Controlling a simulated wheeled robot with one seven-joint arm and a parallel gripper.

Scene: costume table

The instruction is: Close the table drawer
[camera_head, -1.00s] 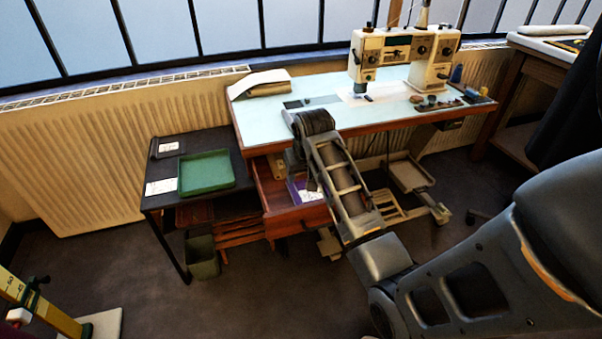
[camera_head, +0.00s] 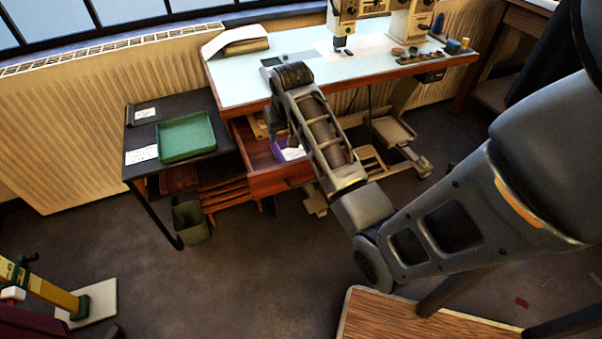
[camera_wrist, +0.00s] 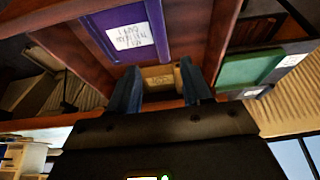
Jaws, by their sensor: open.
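The table drawer (camera_head: 264,183) is reddish-brown wood and stands pulled out below the left part of the sewing table. A purple box (camera_head: 288,151) with a white label lies inside it. In the wrist view the drawer's wooden wall (camera_wrist: 76,48) and the purple box (camera_wrist: 128,30) show close up. My gripper (camera_wrist: 160,88) is open, its two blue-grey fingers apart at the drawer. A small tan block (camera_wrist: 158,78) shows between and beyond the fingers; I cannot tell if they touch it. In the head view my arm covers the right part of the drawer.
The sewing table (camera_head: 235,85) has a pale blue top with a sewing machine (camera_head: 410,25). A dark side table (camera_head: 140,112) with a green tray (camera_head: 187,138) stands left of the drawer. A bin (camera_head: 190,220) is below it. A wooden surface (camera_head: 400,318) is at the bottom. Floor before the drawer is clear.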

